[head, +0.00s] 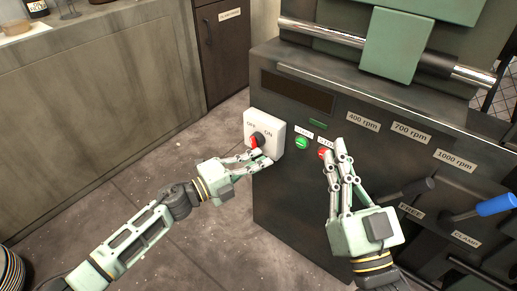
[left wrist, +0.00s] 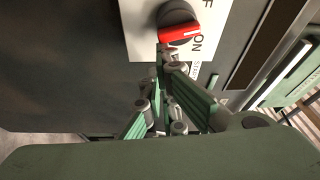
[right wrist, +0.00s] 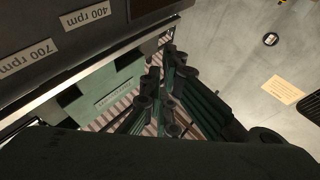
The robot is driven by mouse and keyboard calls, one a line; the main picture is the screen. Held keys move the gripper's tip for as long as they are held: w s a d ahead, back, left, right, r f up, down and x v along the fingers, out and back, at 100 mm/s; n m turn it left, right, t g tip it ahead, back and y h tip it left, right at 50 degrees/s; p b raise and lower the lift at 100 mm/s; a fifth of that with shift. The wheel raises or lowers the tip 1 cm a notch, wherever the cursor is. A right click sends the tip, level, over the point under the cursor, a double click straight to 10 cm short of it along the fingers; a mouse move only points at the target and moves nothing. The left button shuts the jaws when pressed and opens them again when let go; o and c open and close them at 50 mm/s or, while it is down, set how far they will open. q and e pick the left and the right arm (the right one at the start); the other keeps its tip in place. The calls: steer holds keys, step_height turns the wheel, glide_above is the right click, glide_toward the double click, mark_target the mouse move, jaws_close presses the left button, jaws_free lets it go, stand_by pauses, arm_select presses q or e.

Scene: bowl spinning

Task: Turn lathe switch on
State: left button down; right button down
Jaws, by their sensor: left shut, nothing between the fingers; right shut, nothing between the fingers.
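The lathe switch is a white box (head: 277,128) marked OFF and ON on the lathe's front, with a dark round knob (head: 257,139) bearing a red pointer. In the left wrist view the red pointer (left wrist: 180,34) lies just above my fingertips, near the ON lettering. My left gripper (head: 262,156) is shut and empty, its fingertips at the lower edge of the knob; whether they touch it I cannot tell. My right gripper (head: 335,153) is shut and empty in front of the panel, beside the red button (head: 324,154).
A green button (head: 302,143) sits between the switch and the red button. Speed labels run to the right, including 400 rpm (head: 363,121). A blue-handled lever (head: 496,205) and a dark lever (head: 418,187) stick out at right. A counter (head: 90,110) stands at left.

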step_height(320, 180, down, 15)
steer(key=d+g+h+p, duration=0.2)
steer(key=g+h+p, duration=0.1)
steer(key=g, duration=0.6)
arm_select(q)
steer(key=a+m+y+p, duration=0.1)
steer(key=m, duration=0.2)
steer(key=w+f+m+y+p, duration=0.1)
steer(key=m, duration=0.2)
steer(key=w+a+f+m+y+p, duration=0.1)
steer(key=m, duration=0.2)
steer(key=shift+a+f+g+y+p, duration=0.25)
steer(key=shift+a+g+y+p, duration=0.05)
arm_select(e)
steer(key=s+d+f+g+h, duration=0.1)
steer(key=s+d+f+g, duration=0.2)
steer(key=s, duration=0.5)
steer(key=s+d+f+g+h, duration=0.1)
steer(key=s+d+f+g, duration=0.2)
steer(key=s+f+g, duration=0.3)
step_height(320, 180, down, 2)
steer(key=s, duration=0.2)
steer(key=shift+s+m+h, duration=0.35)
steer(key=shift+m+h, duration=0.05)
